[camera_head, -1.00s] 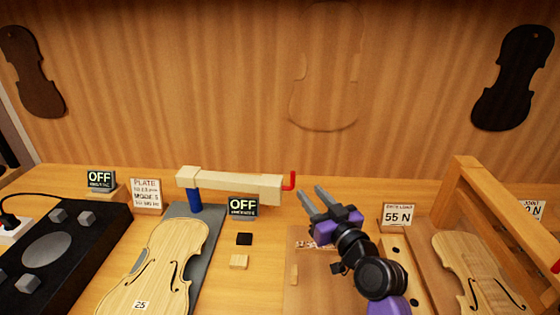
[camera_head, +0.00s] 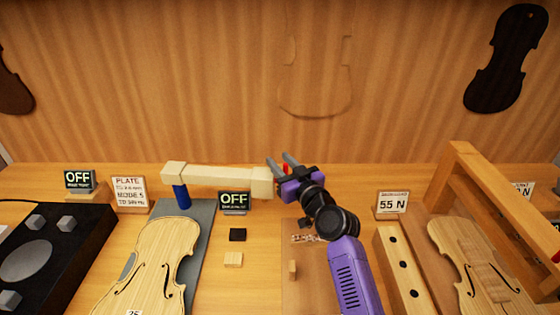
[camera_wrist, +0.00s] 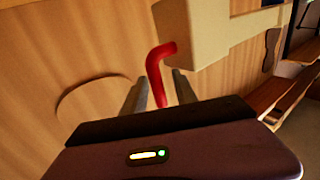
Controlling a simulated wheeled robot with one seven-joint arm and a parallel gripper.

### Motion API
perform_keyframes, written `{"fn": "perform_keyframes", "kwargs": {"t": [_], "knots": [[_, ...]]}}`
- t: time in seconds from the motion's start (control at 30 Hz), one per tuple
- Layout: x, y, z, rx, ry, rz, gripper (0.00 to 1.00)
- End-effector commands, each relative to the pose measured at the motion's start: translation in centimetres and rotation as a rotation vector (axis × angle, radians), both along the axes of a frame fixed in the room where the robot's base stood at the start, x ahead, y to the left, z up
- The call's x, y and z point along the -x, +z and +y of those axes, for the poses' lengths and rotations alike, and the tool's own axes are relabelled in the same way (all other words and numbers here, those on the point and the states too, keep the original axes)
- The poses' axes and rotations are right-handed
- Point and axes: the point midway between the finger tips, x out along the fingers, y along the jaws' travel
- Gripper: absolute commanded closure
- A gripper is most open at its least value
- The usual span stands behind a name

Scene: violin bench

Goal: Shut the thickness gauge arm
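My gripper (camera_head: 278,160) is at that end of the beam. In the wrist view its two grey fingers are apart, with the red handle between them. I see no clear contact between fingers and handle.
A small display reading OFF (camera_head: 234,202) stands under the beam. A black block (camera_head: 237,235) and a wooden block (camera_head: 233,260) lie right of the grey base. A wooden frame (camera_head: 490,195) stands at the right. A black device (camera_head: 45,255) is at the left.

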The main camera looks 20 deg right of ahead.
Motion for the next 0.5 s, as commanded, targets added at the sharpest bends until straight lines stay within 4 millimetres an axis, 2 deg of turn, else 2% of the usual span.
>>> {"fn": "perform_keyframes", "kwargs": {"t": [0.33, 0.5], "knots": [[-0.35, 0.00, 0.10, 0.000, 0.000, 0.000, 0.68], [-0.34, -0.01, 0.09, 0.000, 0.000, 0.000, 1.00]]}}
